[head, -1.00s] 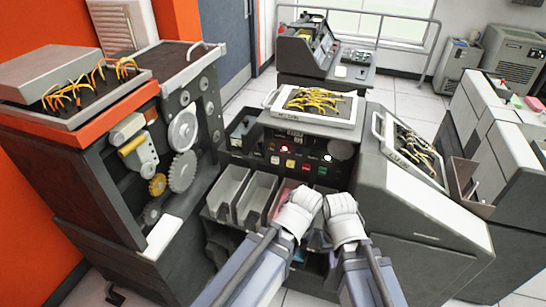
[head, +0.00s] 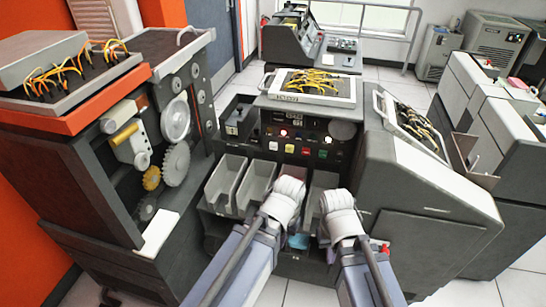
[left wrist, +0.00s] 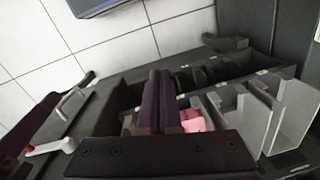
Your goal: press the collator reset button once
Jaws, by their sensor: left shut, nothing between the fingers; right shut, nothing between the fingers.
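The collator (head: 350,130) stands ahead with a dark front panel. A row of small square buttons crosses it: white (head: 273,145), yellow (head: 289,148), red (head: 305,150) and green (head: 322,153). Their labels are too small to read, so I cannot tell which is reset. My left gripper (head: 290,190) is in front of the card pockets, below the buttons; its shut, empty fingers show in the left wrist view (left wrist: 160,88). My right gripper (head: 337,200) is beside it to the right, also below the panel, shut and empty. Neither visibly touches a button.
Grey card pockets (head: 225,182) line up under the panel; pink cards (left wrist: 193,120) show in the left wrist view. A geared machine (head: 90,170) stands close on the left. The sloping grey housing (head: 430,180) bounds the right. Wired plugboards (head: 312,87) lie on top.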

